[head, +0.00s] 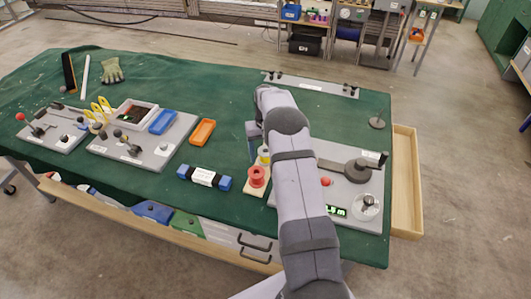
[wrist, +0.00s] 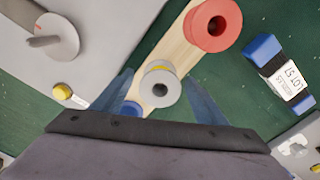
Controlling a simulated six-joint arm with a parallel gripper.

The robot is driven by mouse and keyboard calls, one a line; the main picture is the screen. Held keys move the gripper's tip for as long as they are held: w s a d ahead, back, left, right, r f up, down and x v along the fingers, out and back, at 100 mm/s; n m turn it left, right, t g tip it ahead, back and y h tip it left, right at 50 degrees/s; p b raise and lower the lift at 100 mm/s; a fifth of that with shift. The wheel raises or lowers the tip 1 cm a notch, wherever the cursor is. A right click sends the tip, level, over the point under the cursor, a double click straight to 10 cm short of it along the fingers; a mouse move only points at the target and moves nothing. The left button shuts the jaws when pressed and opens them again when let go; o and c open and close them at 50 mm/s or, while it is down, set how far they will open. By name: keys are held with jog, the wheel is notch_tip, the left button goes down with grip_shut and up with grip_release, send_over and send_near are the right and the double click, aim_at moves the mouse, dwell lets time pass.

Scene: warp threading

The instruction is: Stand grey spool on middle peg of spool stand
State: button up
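The spool stand is a narrow wooden board (head: 271,187); its pale wood also shows in the wrist view (wrist: 182,53). A red spool (head: 257,177) stands at its near end; it also shows in the wrist view (wrist: 217,25). The grey spool (wrist: 160,86), with a yellow part, sits upright over the middle of the board; it is partly visible in the head view (head: 263,156). My gripper (wrist: 158,75) has one blue finger on each side of the grey spool, with small gaps. A blue round part (wrist: 132,109) shows beyond it, partly hidden by my gripper.
A grey plate with a crank device (head: 345,168) lies right of the stand. A blue-ended block with a white label (head: 204,178) lies to the left.

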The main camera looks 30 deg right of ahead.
jog(key=shift+r, duration=0.1)
jog(key=shift+r+b, duration=1.2)
jog(key=shift+r, duration=2.35)
